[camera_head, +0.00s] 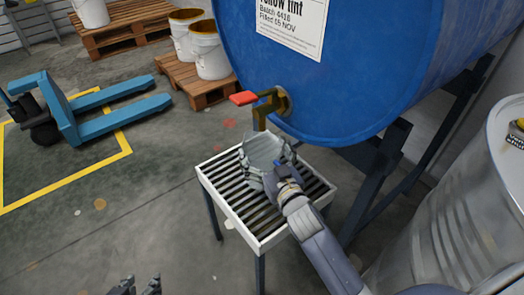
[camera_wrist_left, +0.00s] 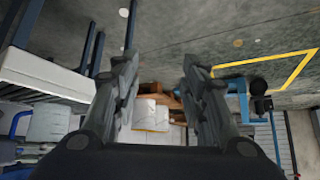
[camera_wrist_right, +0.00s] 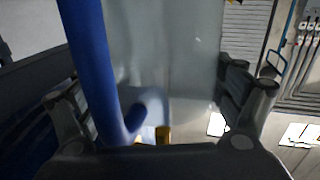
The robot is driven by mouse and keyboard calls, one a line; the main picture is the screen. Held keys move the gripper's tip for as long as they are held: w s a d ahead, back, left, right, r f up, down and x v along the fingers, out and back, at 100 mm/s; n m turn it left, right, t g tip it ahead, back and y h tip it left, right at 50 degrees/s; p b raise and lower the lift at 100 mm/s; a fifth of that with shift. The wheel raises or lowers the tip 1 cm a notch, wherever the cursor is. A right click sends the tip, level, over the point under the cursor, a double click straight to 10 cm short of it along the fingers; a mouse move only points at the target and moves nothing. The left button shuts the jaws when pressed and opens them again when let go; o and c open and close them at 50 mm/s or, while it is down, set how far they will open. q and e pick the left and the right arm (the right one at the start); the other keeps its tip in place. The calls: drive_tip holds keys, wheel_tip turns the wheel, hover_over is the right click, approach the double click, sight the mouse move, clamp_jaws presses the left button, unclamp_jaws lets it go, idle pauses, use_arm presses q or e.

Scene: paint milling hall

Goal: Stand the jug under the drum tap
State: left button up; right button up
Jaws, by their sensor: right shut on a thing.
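The translucent pale jug (camera_head: 262,148) is over the slatted stand (camera_head: 226,207), close below the brass drum tap (camera_head: 265,105) with its red lever. It looks about upright; I cannot tell whether its base touches the slats. My right gripper (camera_head: 279,176) is shut on the jug from the near side and hides part of it. In the right wrist view the jug's clear wall (camera_wrist_right: 170,55) fills the space between the fingers, beside a blue bar that may be its handle. My left gripper (camera_head: 137,285) is open and empty at the bottom edge; its spread fingers show in the left wrist view (camera_wrist_left: 155,75).
The blue drum (camera_head: 350,85) lies on a dark frame just behind the stand. A grey metal barrel (camera_head: 455,225) stands at right. A blue pallet jack (camera_head: 75,115) and pallets with white buckets (camera_head: 210,55) are at upper left. The floor left of the stand is clear.

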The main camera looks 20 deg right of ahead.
use_arm(q)
drive_tip(key=w+r, duration=0.1)
drive_tip(key=w+d+t, duration=0.1)
drive_tip(key=w+r+t, duration=0.1)
drive_tip(key=shift+w+d+r+h, duration=0.2)
drive_tip(key=shift+w+r+h, duration=0.1)
drive_tip(key=shift+r, duration=0.05)
use_arm(e)
drive_tip(key=shift+s+f, duration=0.1)
drive_tip(key=shift+f, duration=0.15)
use_arm(q)
drive_tip(key=shift+w+b, duration=0.1)
drive_tip(key=shift+b, duration=0.2)
use_arm(e)
drive_tip(key=shift+f, duration=0.1)
drive_tip(key=o, duration=1.2)
drive_tip(key=shift+c, duration=0.2)
use_arm(q)
drive_tip(key=shift+w+r, duration=0.15)
